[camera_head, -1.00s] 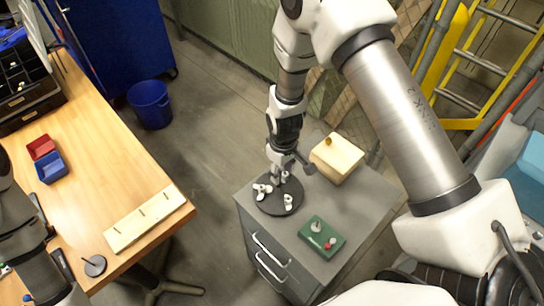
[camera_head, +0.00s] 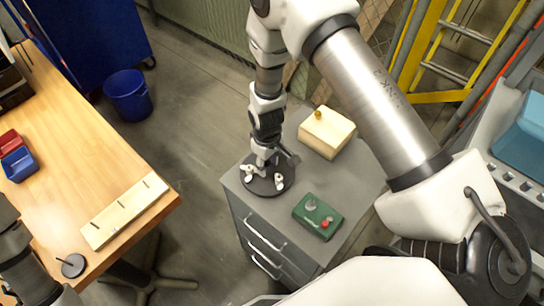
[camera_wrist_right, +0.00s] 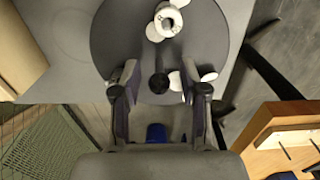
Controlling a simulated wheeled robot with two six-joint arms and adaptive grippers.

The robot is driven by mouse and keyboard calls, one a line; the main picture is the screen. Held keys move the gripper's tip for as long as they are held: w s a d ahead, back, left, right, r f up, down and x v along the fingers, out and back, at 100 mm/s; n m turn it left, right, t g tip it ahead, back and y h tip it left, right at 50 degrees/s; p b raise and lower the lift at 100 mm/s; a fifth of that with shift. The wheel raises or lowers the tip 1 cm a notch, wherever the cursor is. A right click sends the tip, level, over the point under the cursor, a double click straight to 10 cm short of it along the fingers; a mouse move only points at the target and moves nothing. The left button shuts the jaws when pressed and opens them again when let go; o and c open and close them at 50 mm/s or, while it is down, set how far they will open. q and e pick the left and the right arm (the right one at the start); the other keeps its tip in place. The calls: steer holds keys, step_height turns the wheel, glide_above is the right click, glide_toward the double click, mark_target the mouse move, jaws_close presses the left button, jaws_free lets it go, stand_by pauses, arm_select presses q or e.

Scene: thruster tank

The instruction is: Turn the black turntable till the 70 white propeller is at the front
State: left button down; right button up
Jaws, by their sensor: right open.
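The black turntable (camera_head: 266,189) is a round disc on top of the grey cabinet. White propellers stand on it: one (camera_head: 249,177) at its left side and one (camera_head: 279,181) at its right front. My right gripper (camera_head: 262,166) is over the turntable's back part and hides some of it. In the right wrist view the open fingers (camera_wrist_right: 158,100) are on either side of a small black knob (camera_wrist_right: 158,83). One white propeller (camera_wrist_right: 165,22) is ahead of them, and another (camera_wrist_right: 190,80) is beside the right finger, partly hidden. No size numbers are readable. My left gripper is out of view.
The wooden table (camera_head: 90,150) with a pegged board (camera_head: 124,210) stands left, across a floor gap.

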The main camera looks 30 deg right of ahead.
steer(key=shift+w+f, duration=0.1)
steer(key=shift+w, duration=0.05)
jaws_close()
steer(key=shift+n, duration=1)
jaws_free()
step_height(320, 180, up, 9)
steer(key=p, duration=0.7)
